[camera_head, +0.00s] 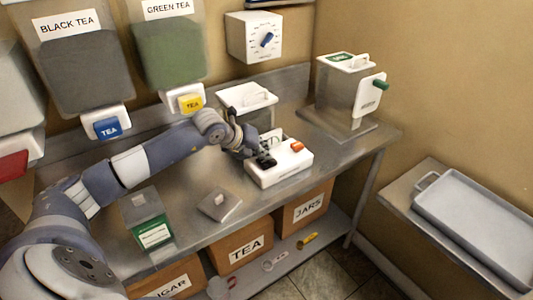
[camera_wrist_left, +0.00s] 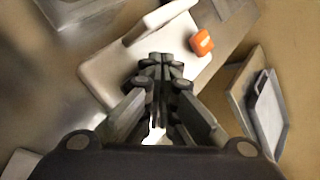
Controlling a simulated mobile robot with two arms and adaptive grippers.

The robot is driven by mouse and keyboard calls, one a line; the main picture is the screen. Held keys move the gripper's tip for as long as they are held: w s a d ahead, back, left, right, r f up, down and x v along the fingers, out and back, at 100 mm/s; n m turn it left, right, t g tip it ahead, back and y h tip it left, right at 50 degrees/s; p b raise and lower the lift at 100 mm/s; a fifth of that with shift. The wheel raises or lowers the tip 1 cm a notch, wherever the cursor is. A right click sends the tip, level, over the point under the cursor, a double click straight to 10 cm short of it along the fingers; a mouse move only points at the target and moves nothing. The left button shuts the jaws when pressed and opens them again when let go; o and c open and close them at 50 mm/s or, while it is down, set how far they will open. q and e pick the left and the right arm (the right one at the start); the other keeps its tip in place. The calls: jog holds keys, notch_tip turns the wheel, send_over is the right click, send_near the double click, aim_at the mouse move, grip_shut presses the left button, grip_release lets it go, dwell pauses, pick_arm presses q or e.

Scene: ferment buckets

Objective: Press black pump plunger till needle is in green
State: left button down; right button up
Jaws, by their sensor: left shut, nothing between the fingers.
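A white pump unit (camera_head: 280,171) stands on the steel counter, with an orange knob (camera_head: 297,146) at its right end and an upright panel behind. In the left wrist view the unit (camera_wrist_left: 105,72) lies under the fingertips, with the orange knob (camera_wrist_left: 201,42) to their right. My left gripper (camera_head: 264,158) is shut and empty over the left part of the unit; its closed fingertips (camera_wrist_left: 160,64) also show in the wrist view. I cannot make out the black plunger apart from the dark fingers. The needle and green zone are not readable. My right gripper is not in view.
A clear bucket with a white lid and green tap (camera_head: 380,86) stands at the counter's right end. A white-lidded container (camera_head: 250,97) is behind the unit. A green-labelled box (camera_head: 152,232) and a small steel lid (camera_head: 220,206) are nearer. Tea dispensers hang on the wall.

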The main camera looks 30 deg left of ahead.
pick_arm(q)
jog(key=shift+r+p, duration=0.85)
jog(key=shift+r, duration=1.05)
notch_tip(320, 180, up, 5)
jog(key=shift+p, duration=1.2)
dwell(0.5)
